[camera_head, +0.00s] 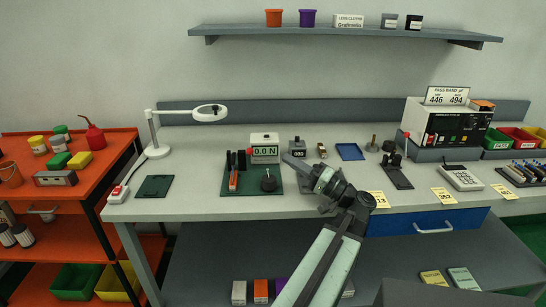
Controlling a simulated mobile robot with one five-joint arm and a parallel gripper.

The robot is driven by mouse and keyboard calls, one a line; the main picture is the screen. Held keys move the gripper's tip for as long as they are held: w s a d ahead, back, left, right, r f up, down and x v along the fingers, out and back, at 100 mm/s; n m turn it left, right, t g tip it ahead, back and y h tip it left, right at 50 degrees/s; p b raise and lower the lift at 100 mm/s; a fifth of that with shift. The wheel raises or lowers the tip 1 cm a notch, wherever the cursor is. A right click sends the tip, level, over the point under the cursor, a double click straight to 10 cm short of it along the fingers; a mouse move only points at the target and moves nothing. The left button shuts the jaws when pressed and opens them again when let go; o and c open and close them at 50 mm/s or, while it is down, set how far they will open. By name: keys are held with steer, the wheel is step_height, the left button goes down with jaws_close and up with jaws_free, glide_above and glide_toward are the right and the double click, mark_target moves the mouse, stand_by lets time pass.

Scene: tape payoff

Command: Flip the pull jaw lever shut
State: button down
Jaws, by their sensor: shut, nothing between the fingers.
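My gripper (290,160) is shut and empty. It points left, over the bench just right of a green base plate (252,189). On that plate stand a gauge box (264,151) reading 0.0 N, a dark upright block (241,160) with an orange-topped part (233,181) in front of it, and a round black part (268,183). The gripper tip appears close to the gauge's right side; I cannot tell whether it touches anything. The pull jaw lever is too small to pick out with certainty, and I cannot tell its position.
A small counter box (298,146) stands just behind my gripper. A dark fixture (397,177) stands to the right, before a black-and-white instrument (447,124). A white lamp (155,140) stands at left.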

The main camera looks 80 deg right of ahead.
steer(key=shift+s+a, duration=0.25)
steer(key=shift+s, duration=0.7)
steer(key=shift+s+a, duration=0.25)
steer(key=shift+s, duration=0.65)
steer(key=shift+r, duration=0.1)
